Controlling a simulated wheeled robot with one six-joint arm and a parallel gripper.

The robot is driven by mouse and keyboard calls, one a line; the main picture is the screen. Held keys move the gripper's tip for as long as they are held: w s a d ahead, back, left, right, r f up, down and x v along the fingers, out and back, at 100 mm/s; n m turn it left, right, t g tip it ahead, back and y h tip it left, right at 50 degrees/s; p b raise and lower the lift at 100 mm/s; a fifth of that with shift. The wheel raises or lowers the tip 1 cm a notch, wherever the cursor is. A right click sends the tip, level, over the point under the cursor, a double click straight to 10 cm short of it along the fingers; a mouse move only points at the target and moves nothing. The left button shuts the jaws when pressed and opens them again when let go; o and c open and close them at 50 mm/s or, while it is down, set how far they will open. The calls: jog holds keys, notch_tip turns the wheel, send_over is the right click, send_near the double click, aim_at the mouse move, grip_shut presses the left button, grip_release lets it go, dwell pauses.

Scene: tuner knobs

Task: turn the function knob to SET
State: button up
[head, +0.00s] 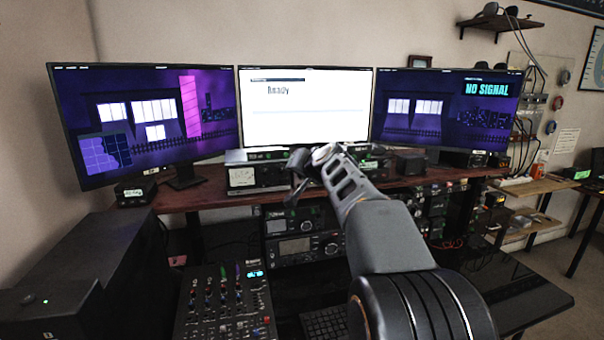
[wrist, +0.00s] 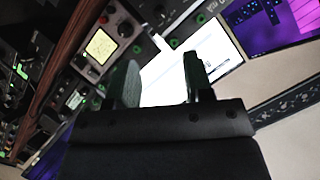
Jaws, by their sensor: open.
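My gripper (head: 297,176) is in front of the device (head: 242,178) on the desk shelf below the middle monitor. In the wrist view, the two fingers of my gripper (wrist: 161,78) stand apart with nothing between them. That view, strongly tilted, shows a device with a pale yellow meter screen (wrist: 100,46) and a round dark knob (wrist: 125,29) beside it, apart from the fingers and to their upper left. I cannot read any label, so I cannot tell which knob is the function knob or where it points. My gripper hides part of the shelf devices in the head view.
Three monitors stand behind; the middle one (head: 305,120) is white and reads "Ready", the right one (head: 448,115) reads "NO SIGNAL". More rack devices (head: 296,248) sit below the shelf. A mixer (head: 226,303) lies front left, a black box (head: 85,280) further left.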

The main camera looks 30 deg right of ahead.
jog(key=shift+v, duration=0.9)
jog(key=shift+a, duration=0.1)
jog(key=s+a+f+n+g+y, duration=0.1)
jog(key=s+a+f+g, duration=0.2)
jog(key=f, duration=0.4)
jog(key=s+a+f+n+g, duration=0.1)
jog(key=s+f+g, duration=0.25)
jog(key=f, duration=0.25)
jog(key=s+a+f+n+g+p, duration=0.1)
jog(key=s+a+f+n, duration=0.1)
jog(key=s, duration=0.4)
jog(key=s+a+f+n+g+p, duration=0.1)
jog(key=s+a+f+p, duration=0.1)
jog(key=s+a, duration=0.3)
jog(key=s+a+f+n+g+p, duration=0.2)
jog(key=s+a+f, duration=0.1)
jog(key=s, duration=0.6)
jog(key=shift+a+f+n+h, duration=0.3)
jog(key=shift+a+f+h, duration=0.1)
jog(key=shift+f, duration=0.1)
jog(key=shift+s, duration=0.1)
